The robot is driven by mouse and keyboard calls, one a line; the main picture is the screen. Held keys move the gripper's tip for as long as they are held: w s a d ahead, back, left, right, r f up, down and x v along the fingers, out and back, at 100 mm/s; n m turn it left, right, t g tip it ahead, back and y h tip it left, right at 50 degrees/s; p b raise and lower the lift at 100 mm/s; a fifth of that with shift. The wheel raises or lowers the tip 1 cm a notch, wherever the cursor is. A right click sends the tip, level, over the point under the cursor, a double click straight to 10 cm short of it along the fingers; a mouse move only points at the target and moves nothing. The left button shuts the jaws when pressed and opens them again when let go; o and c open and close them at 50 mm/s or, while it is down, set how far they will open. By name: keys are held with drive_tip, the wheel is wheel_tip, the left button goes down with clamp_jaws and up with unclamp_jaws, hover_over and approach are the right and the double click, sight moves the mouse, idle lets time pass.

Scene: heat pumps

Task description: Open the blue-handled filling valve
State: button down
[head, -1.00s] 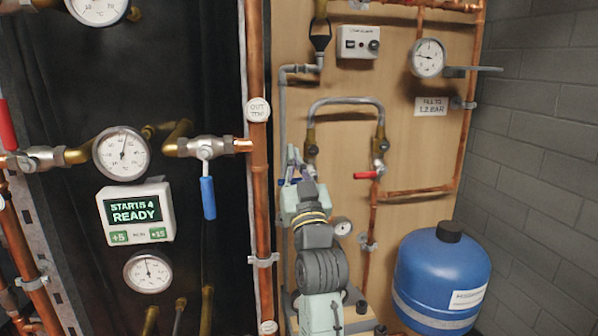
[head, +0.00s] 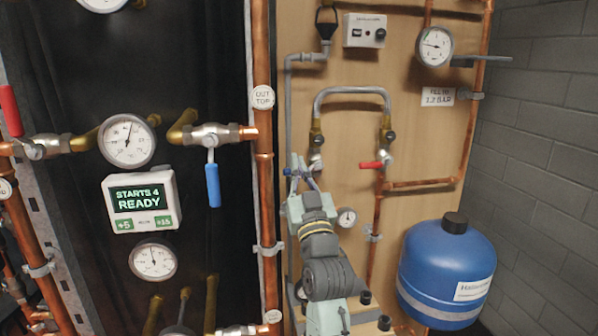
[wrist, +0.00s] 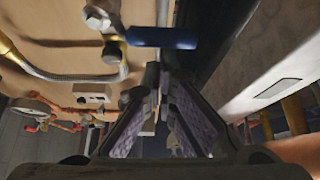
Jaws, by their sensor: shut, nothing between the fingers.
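The filling loop is a grey hose (head: 352,91) arched between two brass-bodied valves on the wooden board. The left valve (head: 316,140) has a blue handle, mostly hidden behind my gripper; a bit of blue (head: 288,172) shows at its left. My gripper (head: 299,166) is shut and empty, in front of the left valve. In the wrist view, the fingers (wrist: 160,82) point toward the handle; I cannot tell whether they touch it.
A red-handled valve (head: 371,164) is at the loop's right end. A pressure gauge (head: 436,46) hangs above a fill sign (head: 438,96). A larger blue lever (head: 213,184) hangs left of the copper riser (head: 262,200). A blue vessel (head: 446,270) stands lower right.

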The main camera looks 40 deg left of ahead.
drive_tip(key=shift+s+f+n+g+y+b, duration=0.1)
drive_tip(key=shift+f+n+g+y+b, duration=0.2)
drive_tip(key=shift+n+b, duration=0.25)
drive_tip(key=shift+f+n+g+y+b, duration=0.1)
drive_tip(key=shift+n+g+y+b, duration=0.1)
drive_tip(key=shift+n+g+b, duration=0.3)
drive_tip(key=shift+b, duration=0.3)
drive_tip(key=w+f+n+g+b, duration=0.1)
drive_tip(key=f+n+g+b, duration=0.1)
drive_tip(key=n, duration=0.4)
drive_tip(key=w+d+f+n+g+h+b, duration=0.1)
drive_tip(key=f+n+g+b, duration=0.1)
drive_tip(key=n+g+b, duration=0.3)
drive_tip(key=w+d+f+n+g+b, duration=0.1)
drive_tip(key=f+n+g+b, duration=0.2)
drive_tip(key=n+b, duration=0.3)
drive_tip(key=n, duration=0.3)
drive_tip(key=shift+d, duration=0.25)
drive_tip(key=shift+w+d, duration=0.1)
drive_tip(key=shift+w, duration=0.1)
drive_tip(key=shift+s, duration=0.1)
